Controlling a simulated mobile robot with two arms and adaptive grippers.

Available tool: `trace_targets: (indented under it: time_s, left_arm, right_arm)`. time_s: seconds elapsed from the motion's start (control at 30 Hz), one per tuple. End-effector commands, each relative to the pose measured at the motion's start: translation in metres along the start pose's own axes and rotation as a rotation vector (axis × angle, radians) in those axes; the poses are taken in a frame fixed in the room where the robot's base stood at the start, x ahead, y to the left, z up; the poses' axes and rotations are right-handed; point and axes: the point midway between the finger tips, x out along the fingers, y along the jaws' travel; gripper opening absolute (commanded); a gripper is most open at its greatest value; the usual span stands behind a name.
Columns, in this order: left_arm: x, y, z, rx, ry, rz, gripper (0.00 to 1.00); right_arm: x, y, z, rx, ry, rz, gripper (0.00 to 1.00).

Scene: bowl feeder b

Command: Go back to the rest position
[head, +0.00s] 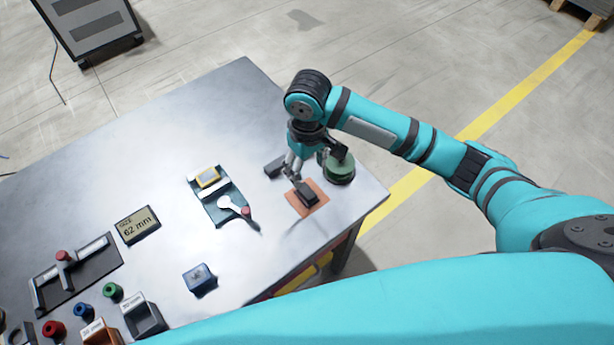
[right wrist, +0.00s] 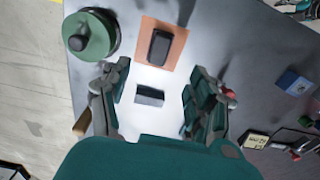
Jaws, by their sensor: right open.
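My right gripper (head: 294,172) hangs over the right end of the metal table (head: 160,140), just above and left of an orange mat (head: 292,200). A dark block (head: 308,194) lies on the mat. In the right wrist view, the fingers of my right gripper (right wrist: 155,90) are spread wide apart with nothing held between them. The mat (right wrist: 174,60) and the dark block (right wrist: 160,47) are ahead of the fingertips. A small grey block (right wrist: 149,97) shows between the fingers, lying on the table. My left gripper is not in view.
A green round piece (head: 340,170) stands close right of the gripper. A display reading 62 mm (head: 138,224), a blue block (head: 199,277) and several coloured knobs are farther left. The table's back middle is clear.

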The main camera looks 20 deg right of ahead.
Motion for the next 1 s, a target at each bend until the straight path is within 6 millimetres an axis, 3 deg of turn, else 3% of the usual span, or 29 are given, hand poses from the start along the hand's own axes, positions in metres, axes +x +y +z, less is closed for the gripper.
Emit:
trace_targets:
  time_s: [0.17,0.67,0.77,1.0]
  left_arm:
    - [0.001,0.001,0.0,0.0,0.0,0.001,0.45]
    - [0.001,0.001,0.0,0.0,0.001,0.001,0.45]
    - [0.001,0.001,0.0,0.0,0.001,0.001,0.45]
    - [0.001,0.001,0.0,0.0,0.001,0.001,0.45]
  right_arm:
    - [-0.009,0.0,0.0,-0.002,0.0,0.0,0.61]
    - [-0.008,-0.001,0.001,-0.003,0.0,-0.002,0.61]
    - [-0.002,-0.011,0.005,-0.02,0.012,-0.022,0.61]
    - [0.027,-0.069,0.041,-0.087,0.162,-0.165,0.61]
